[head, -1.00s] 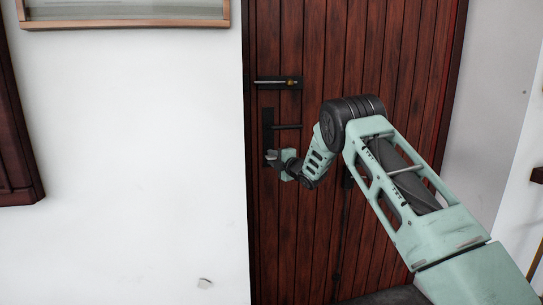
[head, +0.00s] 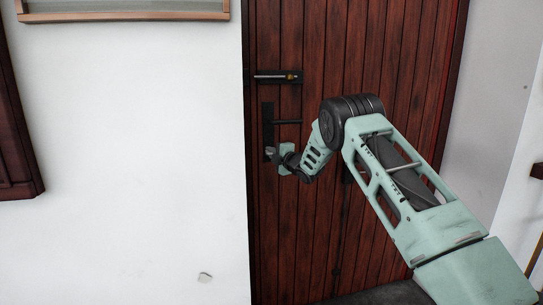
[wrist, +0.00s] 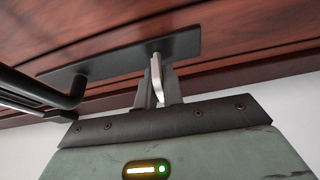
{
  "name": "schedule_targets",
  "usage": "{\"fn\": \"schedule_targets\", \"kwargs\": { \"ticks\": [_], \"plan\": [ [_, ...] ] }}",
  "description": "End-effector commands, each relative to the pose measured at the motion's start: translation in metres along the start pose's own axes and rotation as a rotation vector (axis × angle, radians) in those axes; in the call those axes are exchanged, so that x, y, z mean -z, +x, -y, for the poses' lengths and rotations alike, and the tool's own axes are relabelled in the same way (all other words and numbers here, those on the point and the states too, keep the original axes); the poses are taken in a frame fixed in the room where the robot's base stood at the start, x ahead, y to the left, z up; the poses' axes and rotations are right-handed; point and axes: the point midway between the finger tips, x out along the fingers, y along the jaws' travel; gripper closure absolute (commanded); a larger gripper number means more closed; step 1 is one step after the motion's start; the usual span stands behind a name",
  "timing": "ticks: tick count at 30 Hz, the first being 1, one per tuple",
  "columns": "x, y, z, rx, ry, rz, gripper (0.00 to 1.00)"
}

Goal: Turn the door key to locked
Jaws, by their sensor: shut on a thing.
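The dark red plank door (head: 375,70) has a black lock plate (head: 267,125) near its left edge, with a black lever handle (head: 288,122). My gripper (head: 271,153) is at the lower end of that plate, below the lever. In the wrist view my gripper (wrist: 160,92) is shut on the door key (wrist: 157,74), a pale, flat metal piece seen edge-on between the dark fingers. The key stands out from the lock plate (wrist: 122,60); the keyhole is hidden. In the head view the key is hidden by my gripper. I cannot tell its exact turn angle.
The lever handle (wrist: 45,92) passes close on the left of my gripper in the wrist view. A sliding bolt (head: 275,77) is fixed above the lock plate. White wall (head: 130,160) lies left of the door, with a wood-framed picture (head: 125,12) above.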

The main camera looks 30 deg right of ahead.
Motion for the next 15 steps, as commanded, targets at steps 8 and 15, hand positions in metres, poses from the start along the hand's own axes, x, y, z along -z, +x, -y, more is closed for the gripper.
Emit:
{"fn": "schedule_targets", "kwargs": {
  "ticks": [8, 15],
  "plan": [
    [-0.0005, 0.0000, 0.0088, -0.068, 0.156, 0.000, 1.00],
    [-0.0003, -0.0001, 0.0098, -0.153, 0.362, -0.002, 1.00]
  ]
}}
